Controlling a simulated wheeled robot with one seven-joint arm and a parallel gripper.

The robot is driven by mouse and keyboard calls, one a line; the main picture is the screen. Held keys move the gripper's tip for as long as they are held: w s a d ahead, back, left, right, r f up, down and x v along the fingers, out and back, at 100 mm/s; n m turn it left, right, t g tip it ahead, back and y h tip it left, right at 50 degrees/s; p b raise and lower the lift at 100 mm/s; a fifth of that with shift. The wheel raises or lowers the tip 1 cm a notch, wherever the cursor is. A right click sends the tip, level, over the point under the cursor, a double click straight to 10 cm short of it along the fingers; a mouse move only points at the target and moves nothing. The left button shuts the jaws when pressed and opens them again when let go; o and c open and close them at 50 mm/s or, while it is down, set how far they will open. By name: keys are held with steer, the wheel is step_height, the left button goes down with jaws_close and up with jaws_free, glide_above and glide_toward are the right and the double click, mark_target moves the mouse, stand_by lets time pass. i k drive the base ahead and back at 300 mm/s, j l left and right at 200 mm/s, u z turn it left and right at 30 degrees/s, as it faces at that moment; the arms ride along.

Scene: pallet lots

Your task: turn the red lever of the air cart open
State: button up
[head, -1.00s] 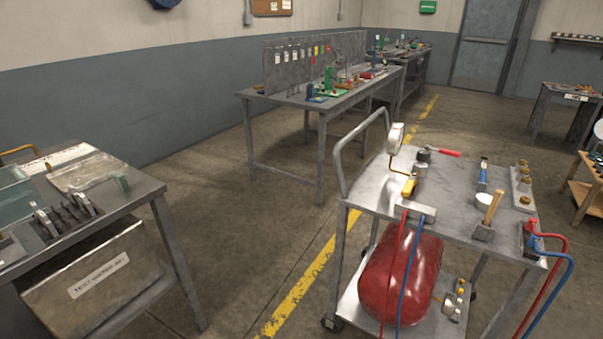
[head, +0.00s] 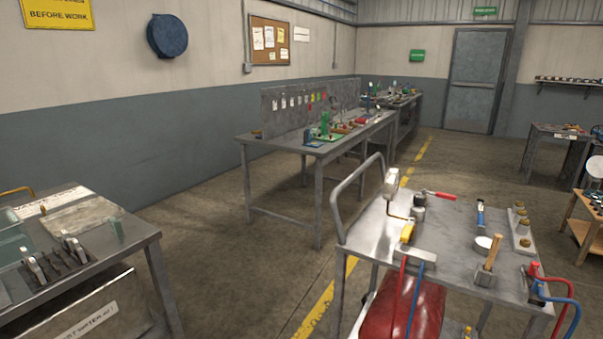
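The air cart (head: 448,245) is a grey metal trolley at the lower right of the head view, with a tube push handle on its left side. A red lever (head: 439,195) lies near the far edge of its top, beside a dark round fitting (head: 418,200). A gauge (head: 391,184) on a bent pipe and a yellow handle (head: 407,231) are at the top's left. A red tank (head: 401,306) sits below, cut off by the frame. My gripper is not in view.
A grey table (head: 110,240) with tools stands at the lower left. A long workbench (head: 326,148) with an upright panel is beyond the cart. Bare floor with a yellow line (head: 324,302) lies between table and cart. Red and blue hoses (head: 571,303) hang off the cart's right.

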mark_target(440, 195)
steer(key=i+j+z, duration=0.4)
steer(key=i, duration=0.15)
steer(key=i+j+z, duration=0.75)
steer(key=i+j, duration=0.2)
steer(key=j, duration=0.2)
